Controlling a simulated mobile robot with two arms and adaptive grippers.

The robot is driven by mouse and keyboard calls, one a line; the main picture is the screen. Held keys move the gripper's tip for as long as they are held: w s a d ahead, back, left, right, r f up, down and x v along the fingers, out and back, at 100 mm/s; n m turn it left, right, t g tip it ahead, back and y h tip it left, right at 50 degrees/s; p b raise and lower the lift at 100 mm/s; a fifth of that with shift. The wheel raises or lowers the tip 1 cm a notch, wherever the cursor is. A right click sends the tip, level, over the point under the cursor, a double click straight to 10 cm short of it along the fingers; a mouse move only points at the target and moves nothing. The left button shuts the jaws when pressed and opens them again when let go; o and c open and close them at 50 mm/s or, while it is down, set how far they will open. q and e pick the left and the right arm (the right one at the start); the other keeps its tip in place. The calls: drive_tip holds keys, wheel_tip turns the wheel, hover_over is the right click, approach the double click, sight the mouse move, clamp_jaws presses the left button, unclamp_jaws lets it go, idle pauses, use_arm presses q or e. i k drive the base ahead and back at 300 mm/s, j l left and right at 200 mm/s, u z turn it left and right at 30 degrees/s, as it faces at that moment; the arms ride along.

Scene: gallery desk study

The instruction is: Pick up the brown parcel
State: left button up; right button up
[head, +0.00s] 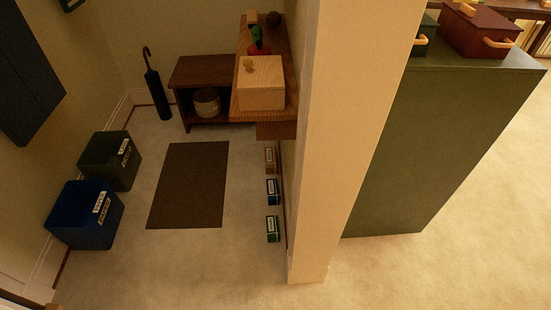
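The brown parcel (270,160) is small, with a pale label on it. It is on the floor in the head view, close to the foot of the wall and left of the wall end. It is the farthest of a row of three small labelled boxes. Neither of my grippers is in view.
A cream wall end (345,140) stands right of the row, with a green cabinet (440,150) beyond. A dark mat (190,185), blue bin (82,215) and dark green bin (108,160) lie left. A wooden bench (200,72) is behind. Foreground floor is clear.

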sight(270, 157)
drive_tip(key=i+j+z, duration=0.6)
drive_tip(key=j, duration=0.25)
drive_tip(key=i+j+z, duration=0.2)
drive_tip(key=j, duration=0.15)
drive_tip(key=i+j+z, duration=0.15)
drive_tip(key=j, duration=0.2)
drive_tip(key=i+j+z, duration=0.2)
drive_tip(key=j, duration=0.2)
drive_tip(key=j+z, duration=0.2)
drive_tip(key=j, duration=0.2)
